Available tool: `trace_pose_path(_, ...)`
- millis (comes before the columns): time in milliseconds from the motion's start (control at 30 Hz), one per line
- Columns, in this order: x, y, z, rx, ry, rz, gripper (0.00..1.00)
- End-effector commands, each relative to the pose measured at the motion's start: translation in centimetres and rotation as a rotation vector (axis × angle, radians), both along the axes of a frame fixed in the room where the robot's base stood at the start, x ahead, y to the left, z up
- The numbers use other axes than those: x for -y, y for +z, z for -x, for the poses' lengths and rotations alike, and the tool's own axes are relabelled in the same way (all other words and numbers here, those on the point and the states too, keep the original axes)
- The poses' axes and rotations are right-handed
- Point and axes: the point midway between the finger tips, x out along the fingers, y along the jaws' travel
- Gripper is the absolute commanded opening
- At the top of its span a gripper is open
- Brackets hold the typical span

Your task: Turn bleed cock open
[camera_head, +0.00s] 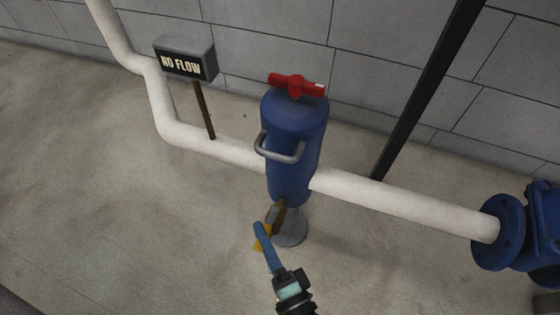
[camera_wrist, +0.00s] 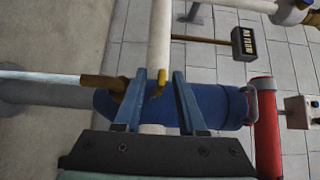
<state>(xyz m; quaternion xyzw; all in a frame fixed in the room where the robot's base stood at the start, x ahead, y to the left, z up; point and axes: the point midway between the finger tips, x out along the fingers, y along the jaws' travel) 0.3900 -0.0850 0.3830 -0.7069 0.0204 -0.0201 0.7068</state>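The blue upright vessel (camera_head: 292,145) stands on the pipe line with a red cross handle (camera_head: 297,86) on top. The brass bleed cock (camera_head: 274,214) sits low on its near side, with a yellow lever (camera_head: 260,240). My gripper (camera_head: 260,228) reaches up to it from below. In the wrist view, my gripper (camera_wrist: 160,73) has its two blue fingers apart, with the yellow lever (camera_wrist: 157,84) between them, nearer the left finger. Whether a finger touches the lever is unclear. The brass cock body (camera_wrist: 103,83) lies left of the fingers, with a pale streak (camera_wrist: 40,76) running from it.
White pipe (camera_head: 380,200) runs both ways from the vessel, to a blue flanged fitting (camera_head: 498,232) at right. A "NO FLOW" sign box (camera_head: 187,62) stands at left. A grey handle (camera_head: 283,155) juts from the vessel. The floor at left is clear.

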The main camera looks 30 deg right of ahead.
Motion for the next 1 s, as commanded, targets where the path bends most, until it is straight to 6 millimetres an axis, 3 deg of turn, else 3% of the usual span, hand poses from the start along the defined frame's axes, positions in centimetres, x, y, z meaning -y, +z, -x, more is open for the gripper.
trace_pose_path(200, -0.2, 0.4, 5.2, -0.006, -0.001, 0.001, 0.4)
trace_pose_path(400, -0.5, 0.2, 8.4, -0.003, 0.0, 0.0, 0.4)
trace_pose_path(600, -0.6, 0.1, 9.7, -0.002, 0.0, 0.0, 0.4)
trace_pose_path(1000, -0.6, 0.0, 9.7, 0.0, 0.0, 0.0, 0.4)
